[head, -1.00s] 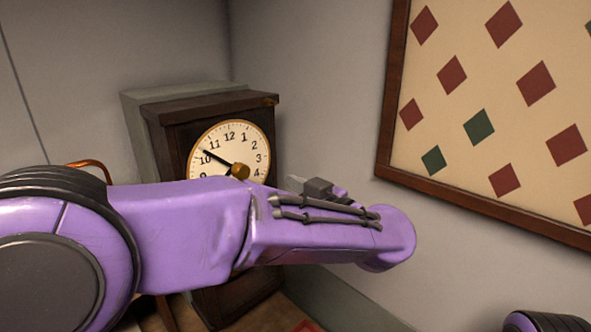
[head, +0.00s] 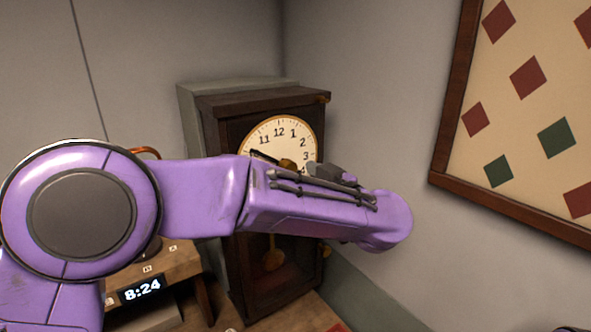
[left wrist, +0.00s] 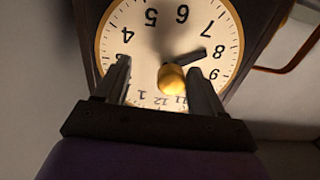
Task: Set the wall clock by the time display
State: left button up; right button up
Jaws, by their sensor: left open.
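The wall clock (head: 292,127) is a cream dial in a tall dark wooden case against the wall; my arm covers its lower dial. A dark hand points near 10. In the left wrist view the dial (left wrist: 125,30) is upside down, and a short dark hand points near 8. A gold knob (left wrist: 173,80) stands at its centre. My left gripper (head: 314,169) is at the dial; its open fingers (left wrist: 160,82) stand on either side of the knob, and contact is unclear. The time display (head: 142,289) reads 8:24. My right gripper is out of view.
A framed board with coloured diamonds (head: 445,140) hangs on the right wall. The pendulum (head: 274,259) shows in the lower clock case. Bare wall lies between clock and board.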

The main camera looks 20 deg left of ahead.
pick_arm(q)
jog(key=shift+s+a+r+m, duration=0.35)
jog(key=shift+s+m, duration=0.1)
jog(key=shift+m, duration=0.15)
jog(key=shift+s+a+r+m, duration=0.25)
jog(key=shift+s+r+m, duration=0.15)
jog(key=shift+m, duration=0.2)
jog(key=shift+w+d+f, duration=0.15)
jog(key=shift+w+d, duration=0.1)
jog(key=shift+d, duration=0.05)
jog(key=shift+w+d+f, duration=0.1)
jog(key=shift+w+f, duration=0.15)
jog(key=shift+w, duration=0.25)
jog(key=shift+s+a+r, duration=0.15)
jog(key=shift+s+a, duration=0.05)
jog(key=shift+s, duration=0.1)
jog(key=c, duration=0.6)
jog(key=shift+s+a, duration=0.1)
jog(key=shift+s, duration=0.1)
jog(key=shift+c, duration=0.5)
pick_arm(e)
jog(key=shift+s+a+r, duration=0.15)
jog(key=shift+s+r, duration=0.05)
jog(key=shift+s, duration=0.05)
